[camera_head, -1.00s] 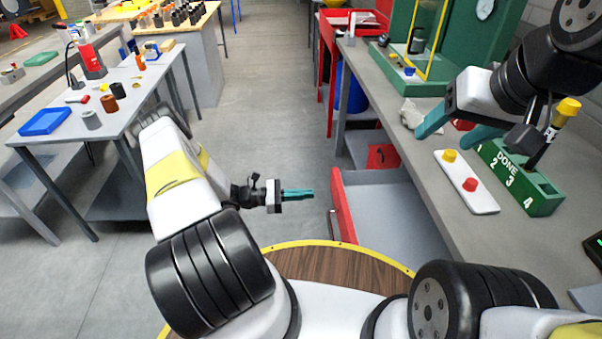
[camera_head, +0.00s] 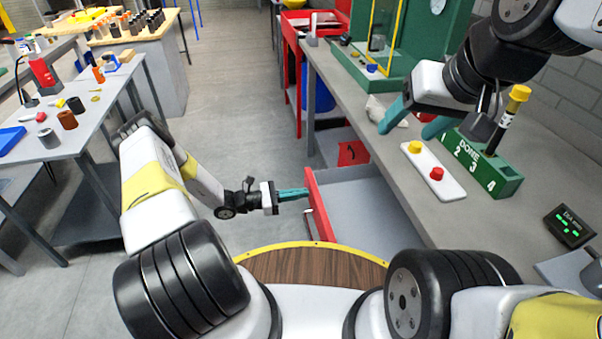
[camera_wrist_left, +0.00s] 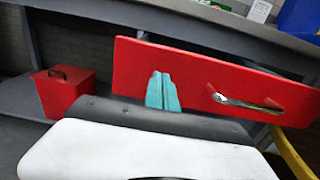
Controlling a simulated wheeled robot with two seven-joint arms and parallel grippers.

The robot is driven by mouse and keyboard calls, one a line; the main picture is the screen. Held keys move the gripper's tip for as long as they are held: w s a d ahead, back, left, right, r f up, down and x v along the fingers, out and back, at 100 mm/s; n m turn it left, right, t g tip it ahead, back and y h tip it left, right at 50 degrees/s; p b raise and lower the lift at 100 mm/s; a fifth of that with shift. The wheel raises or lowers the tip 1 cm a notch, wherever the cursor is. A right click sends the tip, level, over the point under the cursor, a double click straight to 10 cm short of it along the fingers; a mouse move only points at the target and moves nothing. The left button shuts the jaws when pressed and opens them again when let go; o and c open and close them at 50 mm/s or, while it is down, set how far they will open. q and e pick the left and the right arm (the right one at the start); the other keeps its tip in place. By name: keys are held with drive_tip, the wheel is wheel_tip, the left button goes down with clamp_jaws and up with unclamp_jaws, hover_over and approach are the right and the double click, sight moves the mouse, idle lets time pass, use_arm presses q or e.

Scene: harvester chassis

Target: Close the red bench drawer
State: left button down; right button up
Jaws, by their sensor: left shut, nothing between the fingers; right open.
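The red bench drawer (camera_head: 318,208) stands pulled out from under the grey bench on the right, its grey inside (camera_head: 375,208) showing. Its red front panel (camera_wrist_left: 210,80) with a metal handle (camera_wrist_left: 240,102) spans the left wrist view. My left gripper (camera_head: 307,192) is shut and empty. Its teal fingertips are at the outer face of the front panel, left of the handle in the wrist view (camera_wrist_left: 162,76). They look touching or nearly so; I cannot tell which. My right gripper (camera_head: 412,120) is open and empty above the bench top.
On the bench top (camera_head: 400,165) are a white plate (camera_head: 445,184) with yellow and red knobs and a green numbered block (camera_head: 488,172). A red box (camera_head: 352,153) sits on the shelf below. A side table (camera_head: 95,125) stands at left. Open floor lies between.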

sight(363, 190)
use_arm(q)
drive_tip(key=x, duration=2.1)
drive_tip(key=shift+d+f, duration=0.15)
drive_tip(key=shift+d, duration=0.15)
drive_tip(key=shift+w+d, duration=0.25)
drive_tip(key=shift+d, duration=0.25)
